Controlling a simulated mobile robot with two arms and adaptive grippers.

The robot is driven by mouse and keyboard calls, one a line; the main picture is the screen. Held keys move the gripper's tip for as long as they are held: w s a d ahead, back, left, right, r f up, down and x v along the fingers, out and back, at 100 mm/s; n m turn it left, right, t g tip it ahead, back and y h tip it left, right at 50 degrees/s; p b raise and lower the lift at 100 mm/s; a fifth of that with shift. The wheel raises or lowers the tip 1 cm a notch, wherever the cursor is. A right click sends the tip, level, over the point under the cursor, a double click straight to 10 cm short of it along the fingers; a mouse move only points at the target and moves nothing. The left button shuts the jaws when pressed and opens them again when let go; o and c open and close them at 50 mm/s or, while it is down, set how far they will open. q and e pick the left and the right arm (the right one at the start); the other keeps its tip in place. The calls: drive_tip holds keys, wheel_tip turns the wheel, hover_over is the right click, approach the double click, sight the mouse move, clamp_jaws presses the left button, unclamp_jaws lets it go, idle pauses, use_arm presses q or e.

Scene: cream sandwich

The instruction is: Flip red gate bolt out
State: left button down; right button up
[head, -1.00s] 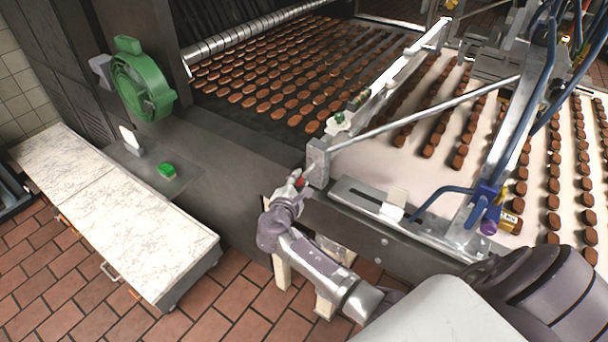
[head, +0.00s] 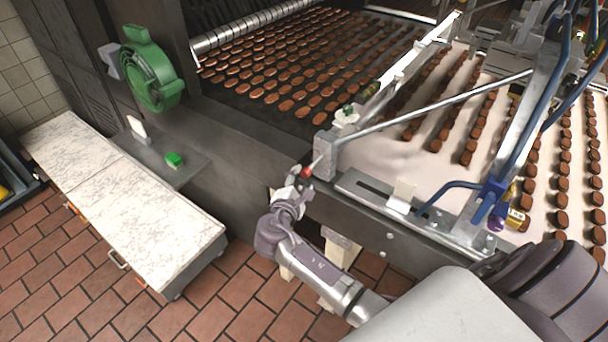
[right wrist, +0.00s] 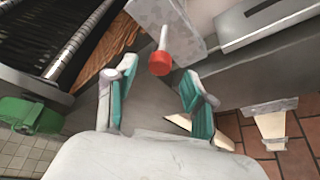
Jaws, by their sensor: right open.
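The gate bolt has a red knob (head: 306,171) on a thin pale rod at the end of the metal gate block (head: 326,152). In the right wrist view the red knob (right wrist: 160,63) hangs from the block, ahead of and between my fingertips. My right gripper (head: 293,180) is open close beside the knob. In the right wrist view its two teal-padded fingers (right wrist: 158,82) are spread apart, with nothing between the pads near the palm. Whether a finger touches the knob I cannot tell. My left gripper is not in view.
A conveyor (head: 420,150) with rows of brown biscuits runs behind the gate. A slotted metal plate (head: 365,190) lies right of the knob. A marble-topped counter (head: 120,200) stands at left, a green wheel housing (head: 150,75) above it. Tiled floor is open at the lower left.

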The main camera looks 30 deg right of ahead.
drive_tip(key=v, duration=0.8)
drive_tip(key=shift+a, duration=0.2)
drive_tip(key=shift+s, duration=0.1)
drive_tip(key=s+a+f+g+y+b, duration=0.15)
drive_tip(key=s+f, duration=0.25)
drive_tip(key=f, duration=0.8)
drive_tip(key=s+f+m+g+y+b, duration=0.1)
drive_tip(key=s+f+g+y, duration=0.2)
drive_tip(key=f, duration=0.9)
drive_tip(key=s+a+f+y+b, duration=0.1)
drive_tip(key=s+f+y, duration=0.2)
drive_tip(key=s+f, duration=0.55)
drive_tip(key=s+f+m+g+y+b, duration=0.2)
drive_tip(key=s+f+m, duration=0.3)
drive_tip(key=s+f, duration=0.6)
drive_tip(key=s+f+m+g+y+b, duration=0.1)
drive_tip(key=s+f+m+g+y, duration=0.1)
drive_tip(key=s+f+m, duration=0.4)
drive_tip(key=s+f+g, duration=0.1)
drive_tip(key=s+f, duration=0.4)
drive_tip(key=s, duration=0.6)
drive_tip(key=shift+d+f+b, duration=0.25)
drive_tip(key=shift+f+b, duration=0.05)
drive_tip(key=shift+b, duration=0.05)
